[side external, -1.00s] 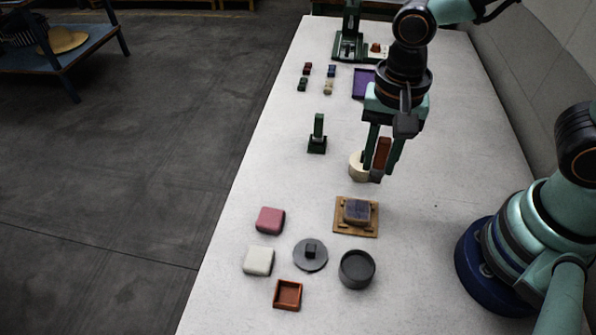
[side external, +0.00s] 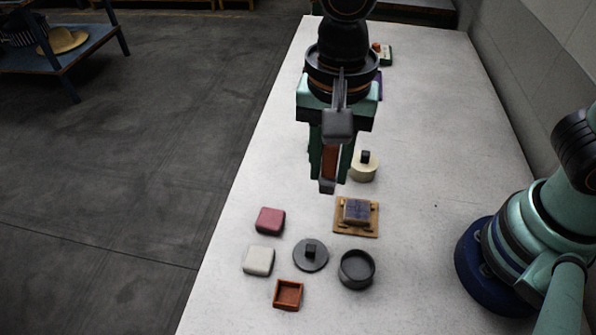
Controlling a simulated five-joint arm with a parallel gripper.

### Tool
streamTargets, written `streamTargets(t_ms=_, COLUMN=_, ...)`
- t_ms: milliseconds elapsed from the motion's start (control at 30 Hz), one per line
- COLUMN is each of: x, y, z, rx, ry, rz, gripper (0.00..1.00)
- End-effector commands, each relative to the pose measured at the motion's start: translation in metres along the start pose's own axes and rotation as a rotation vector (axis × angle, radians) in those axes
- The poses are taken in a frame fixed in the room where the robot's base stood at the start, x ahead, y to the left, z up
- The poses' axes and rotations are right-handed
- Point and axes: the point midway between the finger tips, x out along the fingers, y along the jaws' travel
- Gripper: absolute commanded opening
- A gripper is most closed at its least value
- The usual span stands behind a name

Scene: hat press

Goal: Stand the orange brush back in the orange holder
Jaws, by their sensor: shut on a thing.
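My gripper (side external: 329,178) is shut on the orange brush (side external: 329,162), a reddish-orange upright block with a grey lower end. It holds the brush upright, apparently above the table, over the middle of the picture. The orange holder (side external: 289,307), a small square open-topped box, stands empty at the front of the table. It is below and to the left of my gripper in the picture, well apart from the brush.
Near the holder are a white block (side external: 258,261), a pink block (side external: 270,221), a grey disc with a knob (side external: 302,263) and a dark round cup (side external: 357,282). A wooden stand with a grey block (side external: 357,211) and a cream round pot (side external: 364,172) are to the right.

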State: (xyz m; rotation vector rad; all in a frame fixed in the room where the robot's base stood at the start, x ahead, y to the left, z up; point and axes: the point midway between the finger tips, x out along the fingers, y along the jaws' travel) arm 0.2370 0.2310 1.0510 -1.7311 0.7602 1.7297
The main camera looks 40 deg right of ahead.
Motion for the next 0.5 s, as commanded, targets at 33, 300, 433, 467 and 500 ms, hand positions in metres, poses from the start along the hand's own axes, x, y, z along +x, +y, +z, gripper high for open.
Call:
streamTargets(t_ms=33, x=-0.009, y=-0.01, z=0.02, rx=-0.02, ry=0.0, rz=-0.002, gripper=0.0)
streamTargets(t_ms=300, x=-0.043, y=-0.032, z=0.096, rx=-0.043, ry=-0.001, rz=-0.001, gripper=0.0)
streamTargets(t_ms=433, x=-0.047, y=-0.034, z=0.11, rx=-0.045, ry=0.0, rz=0.001, gripper=0.0)
streamTargets(t_ms=467, x=-0.045, y=-0.034, z=0.112, rx=-0.044, ry=0.0, rz=0.002, gripper=0.0)
streamTargets(t_ms=500, x=-0.041, y=-0.034, z=0.113, rx=-0.044, ry=0.0, rz=0.002, gripper=0.0)
